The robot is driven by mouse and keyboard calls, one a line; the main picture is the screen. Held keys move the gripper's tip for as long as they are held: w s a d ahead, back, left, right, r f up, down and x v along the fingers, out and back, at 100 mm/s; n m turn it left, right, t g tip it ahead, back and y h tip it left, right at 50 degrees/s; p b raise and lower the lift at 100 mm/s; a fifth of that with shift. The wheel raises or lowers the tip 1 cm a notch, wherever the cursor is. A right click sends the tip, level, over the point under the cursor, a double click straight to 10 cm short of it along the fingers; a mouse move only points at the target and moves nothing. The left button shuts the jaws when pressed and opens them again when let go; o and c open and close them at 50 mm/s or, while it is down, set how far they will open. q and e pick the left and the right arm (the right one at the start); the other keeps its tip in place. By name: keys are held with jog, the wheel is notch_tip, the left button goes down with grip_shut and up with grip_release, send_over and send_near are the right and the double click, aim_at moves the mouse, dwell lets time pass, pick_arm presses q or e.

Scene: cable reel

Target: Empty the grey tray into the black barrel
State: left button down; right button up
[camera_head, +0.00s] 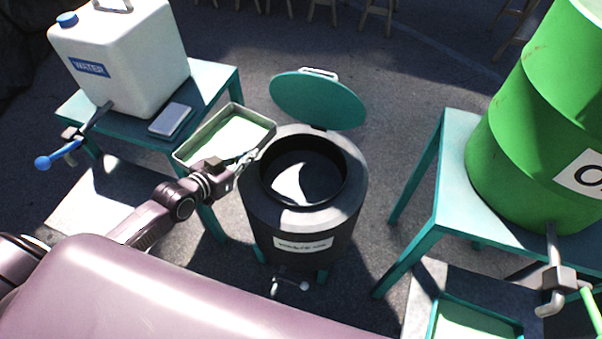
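The grey tray (190,147) is a shallow rectangular pan with a pale green inside, left of the barrel in the head view. It is in the air past the right edge of the left table, its right end close to the barrel's rim. My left gripper (240,163) is at the tray's near right side and looks shut on its edge. The black barrel (262,220) stands upright with its round mouth open and a white label on its front. Its green lid (318,101) is swung up at the back. My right gripper is not in view.
A white water canister (128,62) and a small flat grey device (171,120) stand on the left teal table (213,88). A green drum (535,125) with a tap stands on the right teal table (455,150). A green-lined tray (475,322) lies below that tap.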

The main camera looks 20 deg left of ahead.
pick_arm(q)
jog(key=a+f, duration=0.1)
jog(key=f, duration=0.1)
jog(key=a+f+b, duration=0.1)
jog(key=f, duration=0.1)
jog(key=shift+a+f+b, duration=0.2)
jog(key=shift+b, duration=0.1)
jog(key=s+f, duration=0.1)
jog(key=s+f+m+h+b, duration=0.1)
jog(key=s+f+h, duration=0.1)
jog(key=shift+a+f+m+g, duration=0.3)
jog(key=shift+a+f+m, duration=0.05)
jog(key=shift+f+m, duration=0.05)
jog(key=shift+s+f, duration=0.2)
jog(key=shift+s, duration=0.1)
